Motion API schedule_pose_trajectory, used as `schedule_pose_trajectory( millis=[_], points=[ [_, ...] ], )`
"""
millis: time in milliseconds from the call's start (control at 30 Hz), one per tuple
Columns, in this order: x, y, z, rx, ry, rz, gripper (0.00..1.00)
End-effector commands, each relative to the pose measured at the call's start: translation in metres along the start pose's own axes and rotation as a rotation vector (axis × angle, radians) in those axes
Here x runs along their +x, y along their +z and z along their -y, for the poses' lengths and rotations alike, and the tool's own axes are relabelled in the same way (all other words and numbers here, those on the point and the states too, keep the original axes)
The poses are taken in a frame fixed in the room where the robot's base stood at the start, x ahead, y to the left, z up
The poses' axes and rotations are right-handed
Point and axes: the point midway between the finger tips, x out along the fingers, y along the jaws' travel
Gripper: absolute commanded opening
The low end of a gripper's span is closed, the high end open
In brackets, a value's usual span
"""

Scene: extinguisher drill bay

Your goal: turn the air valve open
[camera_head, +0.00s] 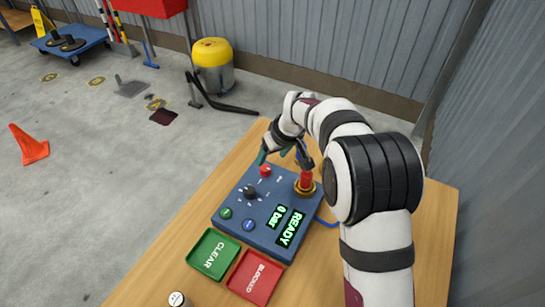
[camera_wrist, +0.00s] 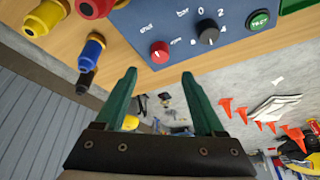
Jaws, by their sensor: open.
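The air valve looks to be the small red knob (camera_head: 265,171) at the far left part of the blue control panel (camera_head: 233,198). In the wrist view the red knob (camera_wrist: 160,52) has a white mark, with "shut" and what reads as "open" printed near it. I cannot tell for sure where the mark points. My gripper (camera_wrist: 159,74) is open, its two green fingers apart with nothing between them. The knob appears just beyond the gap between the fingertips. In the head view my gripper (camera_head: 278,157) is just behind the knob, and its fingers are partly hidden.
A black dial (camera_head: 250,191), a green button (camera_head: 225,212) and a blue button (camera_head: 249,225) share the panel. Its display (camera_head: 290,228) reads READY, 0 bar. A red fitting (camera_head: 306,181) stands upright at right. Green (camera_head: 213,253) and red (camera_head: 255,277) trays lie in front.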

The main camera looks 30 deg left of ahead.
Motion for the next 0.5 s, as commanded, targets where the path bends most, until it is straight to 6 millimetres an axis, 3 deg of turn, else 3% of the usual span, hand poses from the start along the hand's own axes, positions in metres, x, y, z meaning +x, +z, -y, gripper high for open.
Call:
schedule_pose_trajectory(
  millis=[100,200,333,500],
  points=[
    [0.035,0.002,0.000,0.002,-0.001,0.004,0.71],
    [0.058,0.001,0.000,0.003,-0.001,0.002,0.71],
    [0.076,0.001,0.000,0.003,-0.001,0.001,0.71],
    [0.084,0.001,0.000,0.003,0.000,0.000,0.71]
  ],
)
